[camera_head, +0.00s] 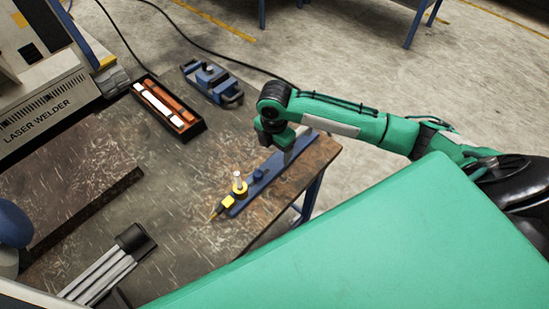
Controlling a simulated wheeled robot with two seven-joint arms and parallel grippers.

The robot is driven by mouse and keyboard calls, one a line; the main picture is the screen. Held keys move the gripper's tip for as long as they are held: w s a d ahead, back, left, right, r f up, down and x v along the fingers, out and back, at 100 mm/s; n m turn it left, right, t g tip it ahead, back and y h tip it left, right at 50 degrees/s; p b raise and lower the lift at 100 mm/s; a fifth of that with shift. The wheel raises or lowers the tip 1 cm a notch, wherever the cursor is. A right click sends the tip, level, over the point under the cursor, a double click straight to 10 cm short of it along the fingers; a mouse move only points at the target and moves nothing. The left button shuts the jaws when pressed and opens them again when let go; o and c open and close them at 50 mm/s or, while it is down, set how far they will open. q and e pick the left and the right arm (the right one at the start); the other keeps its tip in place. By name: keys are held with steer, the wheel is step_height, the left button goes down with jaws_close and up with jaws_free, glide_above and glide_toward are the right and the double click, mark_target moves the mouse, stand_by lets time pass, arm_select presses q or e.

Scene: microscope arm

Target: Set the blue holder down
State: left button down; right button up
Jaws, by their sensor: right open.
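The blue holder (272,168) is a long, narrow blue bar lying along the right edge of the wooden workbench. My right gripper (287,152) is open at the far end of the bar, pointing down. Whether its fingers touch the bar cannot be told at this size. My left gripper is not in view.
A blue device (212,82) and a dark tray (168,108) with orange and white pieces stand at the back. A laser welder (45,90) fills the left. A grey ribbed part (105,268) lies at the front. The bench (185,165) is clear in the middle.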

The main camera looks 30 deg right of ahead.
step_height(320, 180, up, 5)
steer(key=shift+r, duration=0.1)
stand_by(0.7)
